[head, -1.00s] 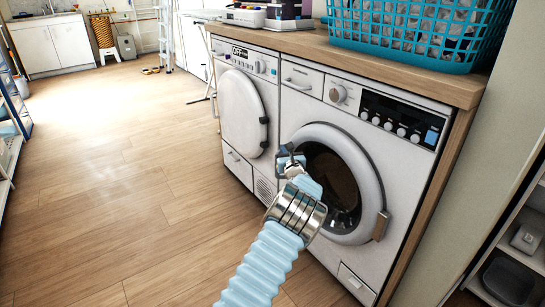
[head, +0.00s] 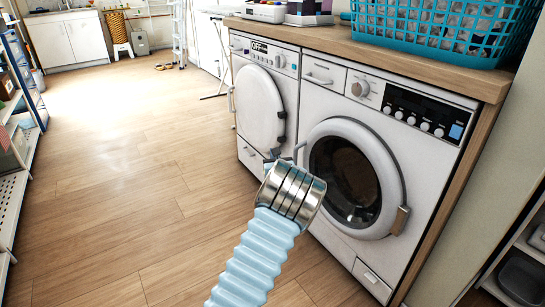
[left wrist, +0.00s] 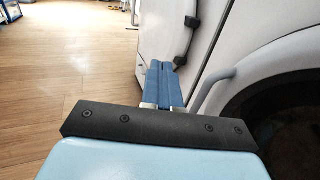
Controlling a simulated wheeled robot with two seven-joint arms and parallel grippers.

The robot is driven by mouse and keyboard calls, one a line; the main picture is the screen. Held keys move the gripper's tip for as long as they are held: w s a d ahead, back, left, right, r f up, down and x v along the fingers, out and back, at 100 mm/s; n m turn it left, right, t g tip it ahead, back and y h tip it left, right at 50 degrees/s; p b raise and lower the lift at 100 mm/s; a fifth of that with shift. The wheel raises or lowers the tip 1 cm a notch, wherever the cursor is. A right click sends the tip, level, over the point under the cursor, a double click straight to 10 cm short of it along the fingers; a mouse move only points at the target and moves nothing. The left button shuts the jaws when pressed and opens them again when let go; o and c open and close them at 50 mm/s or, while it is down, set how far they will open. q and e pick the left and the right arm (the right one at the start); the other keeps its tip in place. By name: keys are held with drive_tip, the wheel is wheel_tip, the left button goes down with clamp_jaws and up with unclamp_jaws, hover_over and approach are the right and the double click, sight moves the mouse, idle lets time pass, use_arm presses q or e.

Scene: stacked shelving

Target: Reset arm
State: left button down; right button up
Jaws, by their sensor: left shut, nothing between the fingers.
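My left gripper (head: 272,157) shows small at the end of my pale blue ribbed arm, mostly hidden behind the metal wrist rings. In the left wrist view its two blue fingers (left wrist: 164,84) are together, shut and empty. They point along the front of the white machines. The right washing machine (head: 335,240) has a round, dark-windowed door (head: 345,175) that looks closed. The gripper appears just left of this door in the head view. The left machine (head: 245,155) has a white round door (head: 260,106). My right gripper is not in view.
A wooden counter (head: 400,58) tops both machines and carries a blue basket (head: 435,45). A shelf rack (head: 12,190) stands at the left edge, another shelf (head: 515,270) at the lower right. The wooden floor (head: 130,190) between is open.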

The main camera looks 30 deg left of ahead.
use_arm(q)
drive_tip(key=shift+s+a, duration=0.15)
drive_tip(key=shift+s, duration=0.25)
drive_tip(key=s+d+f+n+g+h+p, duration=0.15)
drive_tip(key=s+f+n+g, duration=0.4)
drive_tip(key=s+f, duration=0.55)
drive_tip(key=s+d+f+n+g+h+p, duration=0.1)
drive_tip(key=s+d+f+n+g+h, duration=0.15)
drive_tip(key=s+f+n+g, duration=0.6)
drive_tip(key=s+d+f+n+h+p, duration=0.1)
drive_tip(key=s+d+f+h, duration=0.4)
drive_tip(key=s+d+f, duration=0.45)
drive_tip(key=s+d+r+n+h+p, duration=0.1)
drive_tip(key=s+d+n+h, duration=0.2)
drive_tip(key=s+d+n, duration=0.2)
drive_tip(key=s+d+r+n+t+h+p, duration=0.1)
drive_tip(key=s+d+r+n+h+p, duration=0.1)
drive_tip(key=s+d+n, duration=0.4)
drive_tip(key=d+n+h, duration=0.1)
drive_tip(key=d+n, duration=0.2)
drive_tip(key=d, duration=0.3)
drive_tip(key=shift+r+n+h, duration=0.3)
drive_tip(key=shift+n+h, duration=0.1)
drive_tip(key=c, duration=1.8)
unclamp_jaws()
drive_tip(key=shift+c, duration=0.2)
